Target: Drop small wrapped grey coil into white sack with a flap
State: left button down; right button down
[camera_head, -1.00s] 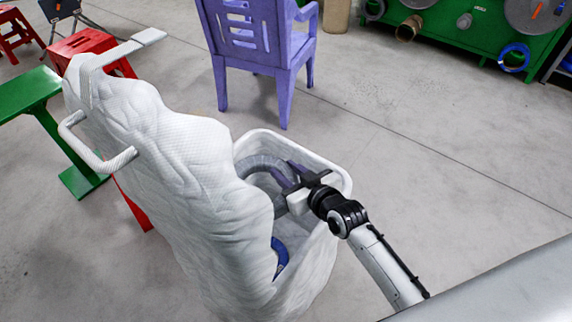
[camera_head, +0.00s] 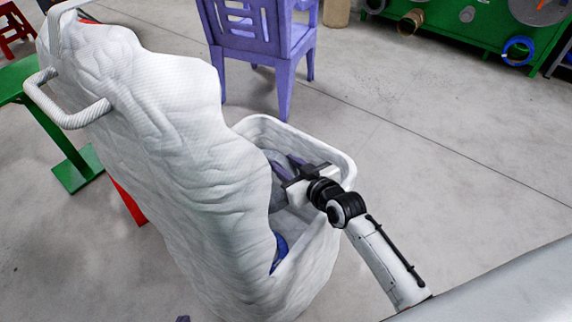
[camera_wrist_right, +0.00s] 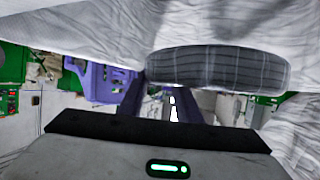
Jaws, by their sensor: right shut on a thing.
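The white sack (camera_head: 318,265) stands in the middle of the head view, its mouth open at the upper right. Its tall flap (camera_head: 165,130) rises on the left, with two loop handles. My right gripper (camera_head: 281,164) reaches into the mouth from the right, fingers inside the rim. It is shut on the small wrapped grey coil (camera_wrist_right: 218,68), seen at the fingertips in the right wrist view. In the head view the flap hides most or all of the coil. A small dark tip at the bottom edge may be my left gripper (camera_head: 183,318); its jaws are hidden.
A blue cable coil (camera_head: 280,250) lies inside the sack. A purple chair (camera_head: 262,45) stands behind it. A green bench (camera_head: 78,172) and red stool legs (camera_head: 130,203) are at the left. Green cabinets (camera_head: 450,35) stand at the back. The floor to the right is clear.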

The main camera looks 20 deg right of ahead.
jog(key=shift+r, duration=0.2)
jog(key=c, duration=1.2)
grip_release()
jog(key=shift+f, duration=0.3)
jog(key=p+v, duration=0.2)
jog(key=v, duration=0.8)
jog(key=shift+r, duration=0.3)
jog(key=shift+s, duration=0.15)
